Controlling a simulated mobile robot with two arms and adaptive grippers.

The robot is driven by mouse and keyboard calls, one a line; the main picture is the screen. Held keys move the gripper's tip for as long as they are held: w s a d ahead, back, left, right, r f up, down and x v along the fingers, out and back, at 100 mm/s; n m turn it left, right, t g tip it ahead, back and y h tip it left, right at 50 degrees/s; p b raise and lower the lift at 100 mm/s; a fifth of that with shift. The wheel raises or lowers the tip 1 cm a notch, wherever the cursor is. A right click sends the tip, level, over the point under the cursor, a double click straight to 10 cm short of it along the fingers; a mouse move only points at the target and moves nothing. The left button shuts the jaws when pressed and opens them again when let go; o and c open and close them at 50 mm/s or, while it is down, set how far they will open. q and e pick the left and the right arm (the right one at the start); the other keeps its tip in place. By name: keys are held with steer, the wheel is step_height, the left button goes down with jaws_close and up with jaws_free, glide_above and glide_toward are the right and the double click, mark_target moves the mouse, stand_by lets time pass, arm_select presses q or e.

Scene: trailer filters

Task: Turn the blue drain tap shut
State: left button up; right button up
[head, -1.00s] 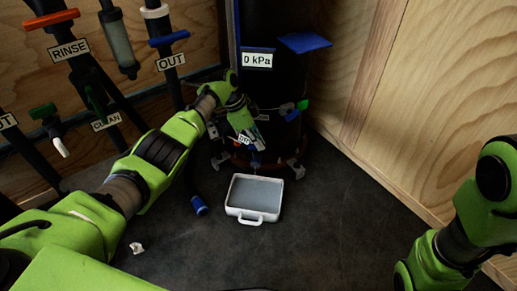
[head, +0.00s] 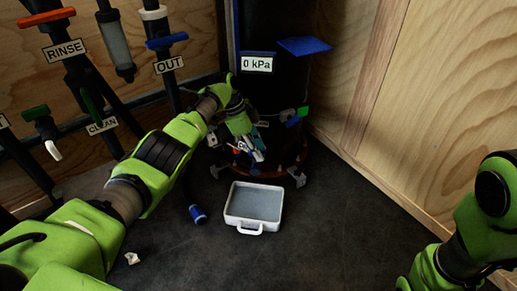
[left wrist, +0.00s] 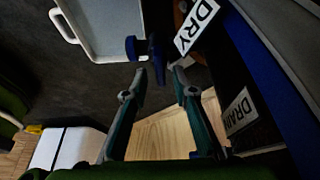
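The blue drain tap (left wrist: 156,62) shows in the left wrist view as a dark blue handle just beyond my left fingertips, in line with the gap between them. A white DRAIN label (left wrist: 240,110) and a DRY label (left wrist: 196,26) are beside it. My left gripper (left wrist: 161,72) is open, with its two fingers apart and nothing visibly gripped. In the head view my left gripper (head: 256,150) is low at the front of the black tank (head: 272,105), and it hides most of the tap there. My right arm is at the right edge; its gripper is out of view.
A white tray (head: 233,217) stands on the dark floor below the tank. A blue-ended hose (head: 198,214) lies left of it. Pipes with RINSE, OUT and CLEAN labels are at the left. A wooden wall (head: 430,110) closes the right; the floor between is clear.

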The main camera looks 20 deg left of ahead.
arm_select(q)
steer(key=shift+r, duration=0.1)
steer(key=v, duration=0.7)
steer(key=shift+a+r, duration=0.15)
stand_by(0.4)
